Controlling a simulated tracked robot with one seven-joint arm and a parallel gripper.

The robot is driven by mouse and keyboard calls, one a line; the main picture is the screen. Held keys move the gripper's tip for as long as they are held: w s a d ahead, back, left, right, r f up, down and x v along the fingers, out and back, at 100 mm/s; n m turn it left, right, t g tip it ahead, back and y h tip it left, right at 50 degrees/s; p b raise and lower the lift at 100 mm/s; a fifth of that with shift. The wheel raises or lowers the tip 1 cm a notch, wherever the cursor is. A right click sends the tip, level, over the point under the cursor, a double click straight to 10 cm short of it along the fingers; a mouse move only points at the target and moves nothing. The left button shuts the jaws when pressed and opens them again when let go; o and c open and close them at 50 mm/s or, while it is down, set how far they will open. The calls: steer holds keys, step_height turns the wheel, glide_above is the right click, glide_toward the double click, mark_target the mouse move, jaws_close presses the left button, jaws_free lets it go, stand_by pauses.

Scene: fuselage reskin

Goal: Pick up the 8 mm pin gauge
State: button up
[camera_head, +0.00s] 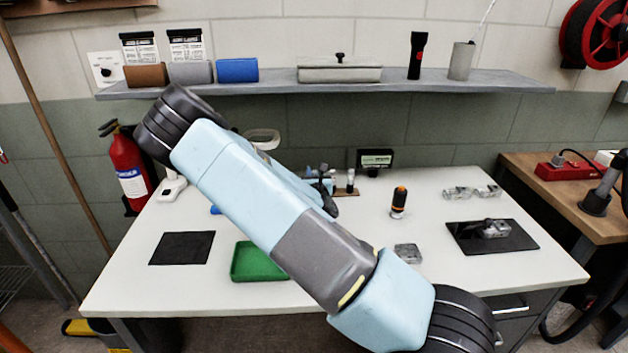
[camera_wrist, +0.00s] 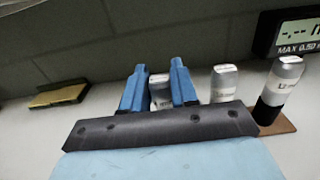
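In the wrist view, the two blue fingers of my gripper (camera_wrist: 158,88) stand apart, one on each side of a small pale-topped cylinder (camera_wrist: 160,91). I cannot tell whether they touch it. Its lower part is hidden by my gripper body. A second grey-topped cylinder (camera_wrist: 223,84) stands just right of the fingers. A taller cylinder (camera_wrist: 282,80) with a dark lower part stands further right. These look like pin gauges, but I cannot read which is 8 mm. In the head view, my arm partly hides the group; one upright gauge (camera_head: 350,180) shows there.
The gauges stand by a wooden base (camera_wrist: 277,129). A digital display (camera_wrist: 298,32) is close behind at right; it also shows in the head view (camera_head: 375,159). A green tray (camera_head: 255,262), black mat (camera_head: 182,248) and orange-topped tool (camera_head: 399,201) are on the white table (camera_head: 440,270).

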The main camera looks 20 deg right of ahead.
jaws_close()
